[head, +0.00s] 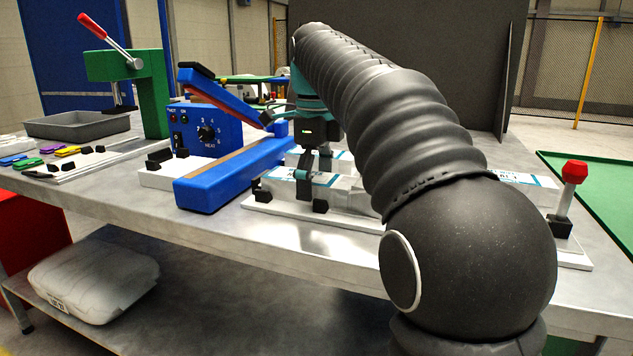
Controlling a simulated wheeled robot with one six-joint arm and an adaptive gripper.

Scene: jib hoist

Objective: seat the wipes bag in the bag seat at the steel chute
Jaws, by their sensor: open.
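My gripper (307,178) points down at the bench, its dark fingers over a white pack with teal print (278,178), which looks like the wipes bag. The fingers are open and overlap the pack in the picture; I cannot tell whether they touch it. The pack lies flat by small black blocks (320,206) on a white base board (285,208). A grey, metal-looking piece (350,198), perhaps the steel chute, runs right from it and passes behind my arm. My arm hides the middle of the fixture, so the bag seat cannot be made out clearly.
A blue heat sealer (235,172) with its lever raised stands just left of the pack. A green press (150,95) and grey tray (78,125) are further left. A red-knobbed post (573,185) stands at right. A white sack (95,278) lies on the lower shelf.

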